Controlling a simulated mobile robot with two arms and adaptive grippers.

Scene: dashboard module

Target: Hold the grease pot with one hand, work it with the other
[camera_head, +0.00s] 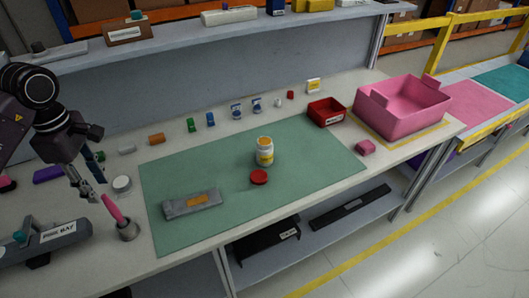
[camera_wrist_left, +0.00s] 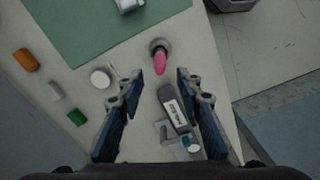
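The grease pot (camera_head: 264,157) is a white jar with a yellow label, standing upright and open on the green mat (camera_head: 320,165), with yellow content at its mouth. A red lid (camera_head: 259,177) lies on the mat in front of it. A pink-handled tool (camera_head: 112,208) stands tilted in a small grey metal cup (camera_head: 129,232) at the left; its lower end is hidden. My left gripper (camera_head: 88,190) is close to the pink handle, apart from the pot. In the left wrist view the gripper (camera_wrist_left: 160,88) is open and empty, the pink handle (camera_wrist_left: 160,63) beyond its fingertips. My right gripper is not in view.
A grey part (camera_head: 192,204) lies on the mat's left. A labelled grey fixture (camera_head: 50,241) stands at the front left. Several small coloured items line the mat's back. A red bin (camera_head: 326,112) and pink tote (camera_head: 402,107) stand right. The mat around the pot is mostly clear.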

